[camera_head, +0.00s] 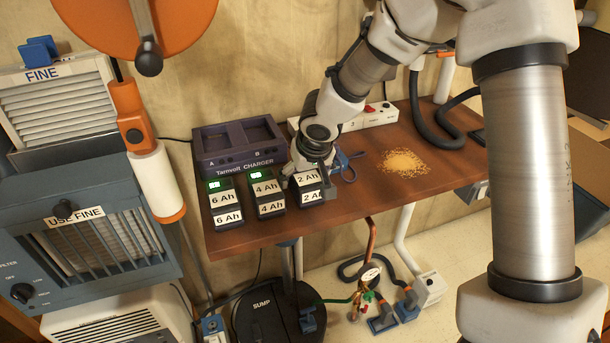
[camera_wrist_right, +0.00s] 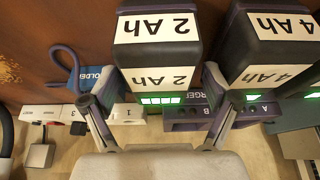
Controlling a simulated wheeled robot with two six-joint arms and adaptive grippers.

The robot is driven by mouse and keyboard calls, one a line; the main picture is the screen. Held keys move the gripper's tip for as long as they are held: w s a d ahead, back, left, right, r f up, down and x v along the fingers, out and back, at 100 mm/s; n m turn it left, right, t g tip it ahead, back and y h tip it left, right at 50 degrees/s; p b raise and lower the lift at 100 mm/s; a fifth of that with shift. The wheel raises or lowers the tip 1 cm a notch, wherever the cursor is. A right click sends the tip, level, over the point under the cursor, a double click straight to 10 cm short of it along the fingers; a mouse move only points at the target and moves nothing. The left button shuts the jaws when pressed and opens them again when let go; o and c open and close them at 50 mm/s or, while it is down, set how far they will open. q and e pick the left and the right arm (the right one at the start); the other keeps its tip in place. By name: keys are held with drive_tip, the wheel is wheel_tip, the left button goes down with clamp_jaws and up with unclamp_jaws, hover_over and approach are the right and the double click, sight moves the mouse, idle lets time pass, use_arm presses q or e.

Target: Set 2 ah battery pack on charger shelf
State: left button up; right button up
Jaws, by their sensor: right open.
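The 2 Ah battery pack (camera_head: 311,197) is black with two white labels and stands on the brown charger shelf (camera_head: 350,205) near its front edge. It shows upside down in the right wrist view (camera_wrist_right: 157,48), with a green light bar. My right gripper (camera_head: 308,171) is at the back of this pack, its fingers open. In the right wrist view my right gripper (camera_wrist_right: 160,88) has one finger on each side of the pack; contact cannot be told. The purple Tarnvolt charger (camera_head: 240,145) stands at the back of the shelf. My left gripper is out of view.
The 4 Ah pack (camera_head: 268,197) stands close left of the 2 Ah pack, and the 6 Ah pack (camera_head: 225,203) stands farther left. A power strip (camera_head: 375,117) lies behind. Sawdust (camera_head: 403,163) covers part of the shelf at right. A blue-grey filter unit (camera_head: 85,240) stands left.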

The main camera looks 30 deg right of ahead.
drive_tip(key=shift+r+p, duration=0.35)
drive_tip(key=shift+r, duration=0.15)
drive_tip(key=p+v, duration=0.1)
drive_tip(key=v, duration=1)
drive_tip(key=shift+s+p, duration=0.2)
drive_tip(key=shift+p, duration=0.15)
